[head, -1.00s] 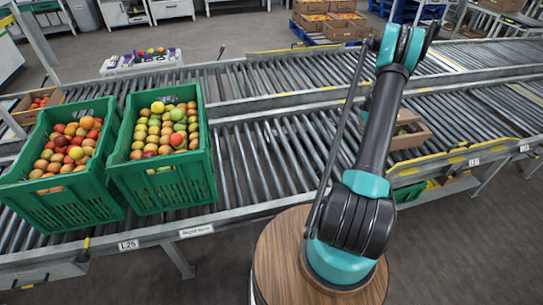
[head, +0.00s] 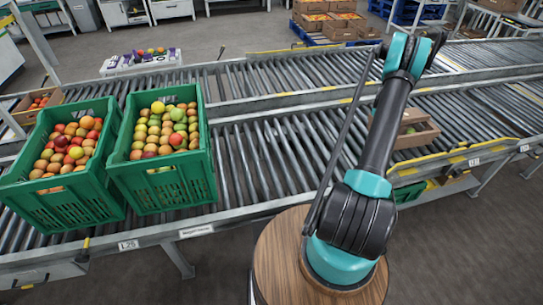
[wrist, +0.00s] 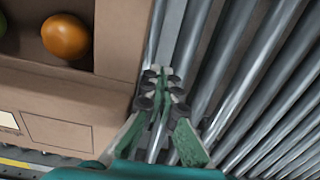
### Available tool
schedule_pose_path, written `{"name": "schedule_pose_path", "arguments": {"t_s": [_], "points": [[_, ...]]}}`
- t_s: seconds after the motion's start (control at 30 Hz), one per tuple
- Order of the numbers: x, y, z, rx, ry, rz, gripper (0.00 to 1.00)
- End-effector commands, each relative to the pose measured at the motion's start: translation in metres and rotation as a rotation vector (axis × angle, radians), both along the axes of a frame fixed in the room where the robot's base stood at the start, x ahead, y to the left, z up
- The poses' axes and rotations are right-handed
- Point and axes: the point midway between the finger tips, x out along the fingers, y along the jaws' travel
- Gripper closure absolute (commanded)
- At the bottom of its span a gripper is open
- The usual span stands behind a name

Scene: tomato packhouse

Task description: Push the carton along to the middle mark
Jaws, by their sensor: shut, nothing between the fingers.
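The carton (head: 413,139) is an open brown cardboard box on the near roller conveyor, right of centre in the head view and partly hidden by my arm. In the wrist view the carton (wrist: 60,83) fills the left side, with an orange tomato and part of a green one inside. My gripper (wrist: 162,73) is shut and empty, low beside the carton's right wall in that view, over the rollers. I cannot tell whether it touches the wall. My gripper is hidden in the head view. I cannot make out which marking is the middle mark.
Two green crates (head: 163,195) of tomatoes stand on the near conveyor at left. Bare rollers (head: 270,155) lie between them and the carton. A yellow-edged rail (head: 455,154) with small white labels runs along the right front. A second conveyor (head: 290,75) lies behind.

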Motion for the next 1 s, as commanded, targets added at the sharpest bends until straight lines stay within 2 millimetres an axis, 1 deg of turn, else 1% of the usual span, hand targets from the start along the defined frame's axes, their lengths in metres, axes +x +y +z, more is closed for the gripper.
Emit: {"name": "schedule_pose_path", "arguments": {"t_s": [0.17, 1.0], "points": [[0.001, -0.007, 0.000, 0.000, 0.000, -0.001, 1.00], [0.016, -0.082, -0.001, 0.000, 0.000, -0.002, 1.00]]}}
